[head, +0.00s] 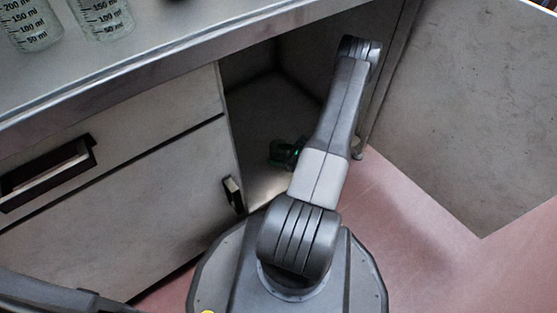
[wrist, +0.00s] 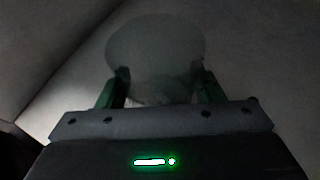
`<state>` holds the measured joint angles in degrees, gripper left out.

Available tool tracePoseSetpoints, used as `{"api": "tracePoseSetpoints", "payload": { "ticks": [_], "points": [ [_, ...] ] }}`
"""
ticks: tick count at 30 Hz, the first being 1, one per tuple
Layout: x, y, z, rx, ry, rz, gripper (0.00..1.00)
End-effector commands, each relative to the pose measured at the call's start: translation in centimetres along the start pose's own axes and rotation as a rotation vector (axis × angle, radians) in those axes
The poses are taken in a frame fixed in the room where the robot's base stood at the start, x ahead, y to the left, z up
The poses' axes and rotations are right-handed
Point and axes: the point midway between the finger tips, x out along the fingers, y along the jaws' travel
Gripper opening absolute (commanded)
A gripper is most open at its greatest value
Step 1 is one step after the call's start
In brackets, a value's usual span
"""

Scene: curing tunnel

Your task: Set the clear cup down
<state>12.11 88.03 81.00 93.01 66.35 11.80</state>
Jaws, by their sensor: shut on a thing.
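The clear cup (wrist: 155,50) shows in the wrist view as a faint, see-through round shape between and beyond the fingers. My gripper (wrist: 158,78) is shut on it, with one green finger on each side. In the head view, my gripper (head: 287,153) is low inside the open cabinet, partly hidden behind my arm. I cannot make out the cup in the head view. The picture is dark, and whether the cup touches the cabinet floor cannot be told.
The open cabinet (head: 262,110) has a drawer unit (head: 120,180) on its left and an open door (head: 470,110) on its right. Above is a counter (head: 160,40) with two graduated beakers (head: 30,25) at the left. The pink floor (head: 410,230) is clear at the right.

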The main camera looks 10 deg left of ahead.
Motion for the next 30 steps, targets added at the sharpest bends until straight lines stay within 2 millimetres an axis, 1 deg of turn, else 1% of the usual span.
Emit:
{"api": "tracePoseSetpoints", "payload": {
  "ticks": [1, 4, 11, 15, 16, 18, 19, 26, 30],
  "points": [
    [0.5, 0.1, -1.2, 0.002, 0.0, 0.001, 0.35],
    [0.9, 0.0, -2.3, 0.002, 0.0, 0.0, 0.35],
    [0.9, 0.0, -2.2, 0.001, 0.0, 0.0, 0.35],
    [1.0, 0.0, -2.5, 0.002, 0.0, 0.0, 0.35],
    [1.0, 0.0, -2.5, 0.001, 0.0, 0.0, 0.65],
    [1.0, 0.0, -2.4, 0.001, 0.0, 0.0, 0.79],
    [1.0, 0.0, -2.4, 0.001, 0.0, 0.0, 0.83],
    [1.0, 0.0, -2.4, 0.001, 0.0, 0.0, 0.83],
    [0.7, 0.0, -2.1, 0.001, 0.0, -0.001, 0.83]
  ]
}}
